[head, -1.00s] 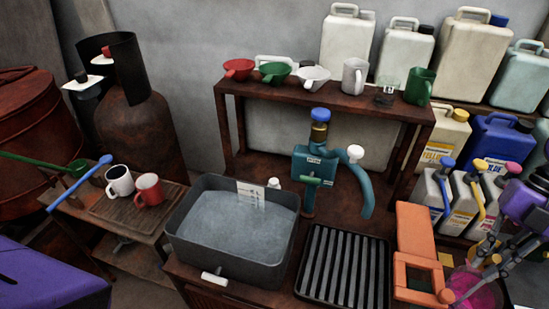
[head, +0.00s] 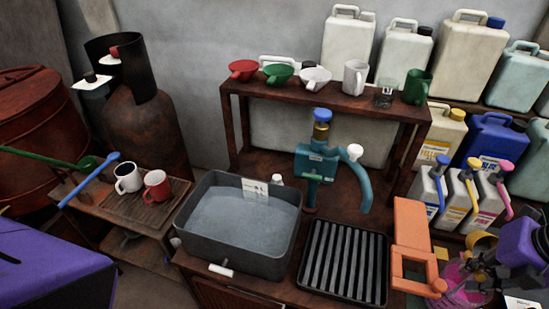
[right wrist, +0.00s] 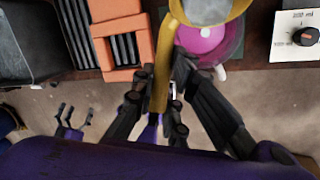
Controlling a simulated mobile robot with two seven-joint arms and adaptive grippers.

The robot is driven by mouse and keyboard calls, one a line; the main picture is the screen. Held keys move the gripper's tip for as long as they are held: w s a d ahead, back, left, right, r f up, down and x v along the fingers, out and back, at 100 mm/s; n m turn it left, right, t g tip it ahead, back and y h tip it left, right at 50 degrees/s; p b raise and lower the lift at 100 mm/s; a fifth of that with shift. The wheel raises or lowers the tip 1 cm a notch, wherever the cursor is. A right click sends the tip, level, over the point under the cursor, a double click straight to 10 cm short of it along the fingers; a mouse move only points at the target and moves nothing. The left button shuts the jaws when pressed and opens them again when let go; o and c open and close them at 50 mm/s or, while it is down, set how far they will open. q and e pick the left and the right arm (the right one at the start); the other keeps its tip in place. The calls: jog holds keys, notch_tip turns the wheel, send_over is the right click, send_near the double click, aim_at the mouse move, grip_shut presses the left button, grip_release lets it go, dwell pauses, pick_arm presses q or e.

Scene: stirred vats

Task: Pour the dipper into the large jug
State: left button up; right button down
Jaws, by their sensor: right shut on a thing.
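A dipper with a yellow handle (right wrist: 158,95) is in my right gripper (right wrist: 161,78), whose dark fingers close on the handle. Its round cup shows yellow in the head view (head: 482,243), above the pink vat (head: 458,296); whether it holds liquid I cannot tell. My right gripper (head: 492,270) is at the right edge in the head view. What seems to be my left gripper (right wrist: 72,120) shows empty, fingers apart, in the right wrist view. A green jug (head: 417,87) and a clear vessel (head: 384,94) stand on the shelf; which jug is the large one is unclear.
A grey water basin (head: 270,263), a black slatted rack (head: 344,299), a teal pump (head: 316,165) and an orange stand (head: 410,222) fill the bench. Blue and green dippers lie on the left table, beside a white mug (head: 128,178) and a red mug (head: 157,186). Canisters line the right.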

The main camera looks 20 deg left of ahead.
pick_arm(q)
jog(key=shift+t, duration=0.3)
jog(key=shift+w+d+r+p, duration=0.3)
jog(key=shift+w+r+p, duration=0.35)
jog(key=shift+r, duration=0.1)
jog(key=shift+w+d+r+p, duration=0.25)
jog(key=shift+w+r+p, duration=0.4)
jog(key=shift+r, duration=0.1)
pick_arm(e)
jog(key=shift+s+f+n+t+y, duration=0.3)
jog(key=shift+f+t, duration=0.5)
jog(key=shift+t, duration=1.15)
jog(key=shift+s+f+n+t+y, duration=0.3)
jog(key=shift+f+t, duration=0.55)
jog(key=shift+t, duration=1.15)
jog(key=shift+s+f+n+t+y, duration=0.25)
jog(key=shift+f+t, duration=0.55)
jog(key=shift+t, duration=1.15)
jog(key=shift+a, duration=0.1)
